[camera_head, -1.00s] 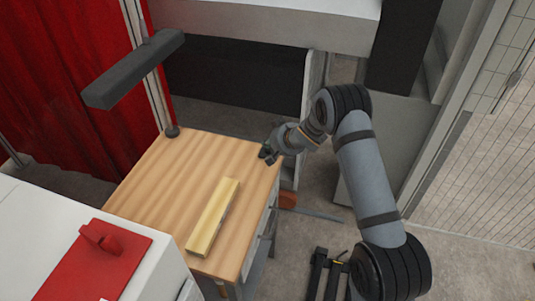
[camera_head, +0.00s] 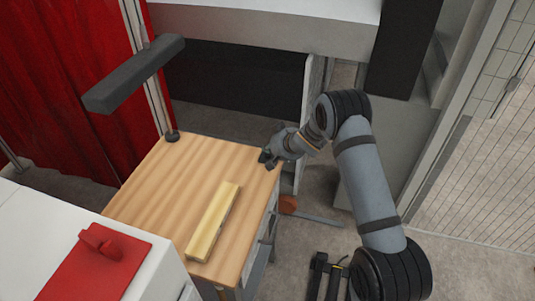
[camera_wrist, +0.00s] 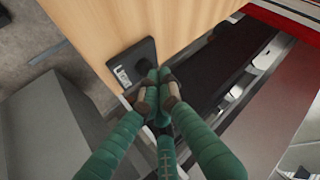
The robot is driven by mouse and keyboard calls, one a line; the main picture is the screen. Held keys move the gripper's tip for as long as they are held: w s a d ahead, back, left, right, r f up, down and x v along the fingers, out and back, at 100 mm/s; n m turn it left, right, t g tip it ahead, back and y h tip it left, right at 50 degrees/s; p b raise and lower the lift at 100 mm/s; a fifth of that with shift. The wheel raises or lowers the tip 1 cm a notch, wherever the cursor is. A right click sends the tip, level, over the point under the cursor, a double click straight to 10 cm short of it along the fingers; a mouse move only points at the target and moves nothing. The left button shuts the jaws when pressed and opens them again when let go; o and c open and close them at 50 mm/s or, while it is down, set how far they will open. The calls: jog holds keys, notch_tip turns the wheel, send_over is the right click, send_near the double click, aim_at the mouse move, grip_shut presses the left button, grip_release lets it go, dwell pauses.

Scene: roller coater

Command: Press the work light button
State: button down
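A small dark box (camera_wrist: 133,62) with a pale labelled patch is at the corner of the wooden bench in the wrist view; I take it for the work light switch. Its button cannot be made out and may lie behind my fingertips. My gripper (camera_wrist: 158,78) has green fingers with their tips drawn together, empty, overlapping the box's near edge. Whether they touch it cannot be told. In the head view my gripper (camera_head: 269,157) is at the bench's right edge. The work light (camera_head: 135,75), a long dark grey bar, hangs over the bench on a pole.
The wooden bench (camera_head: 165,200) carries a pale yellow block (camera_head: 213,222), away from my gripper. A white cabinet (camera_head: 60,235) with a red plate (camera_head: 95,265) stands at front left. A red curtain (camera_head: 70,90) hangs behind. Grey machine walls stand behind and right.

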aim_at(269, 155)
jog(key=shift+f, duration=0.1)
dwell(0.3)
jog(key=shift+f+b, duration=0.35)
jog(key=shift+r, duration=0.15)
jog(key=shift+r+p, duration=0.25)
jog(key=shift+p, duration=0.25)
jog(key=shift+r, duration=0.1)
notch_tip(269, 155, up, 6)
jog(key=p, duration=0.5)
jog(key=shift+p, duration=0.4)
jog(key=shift+f, duration=0.2)
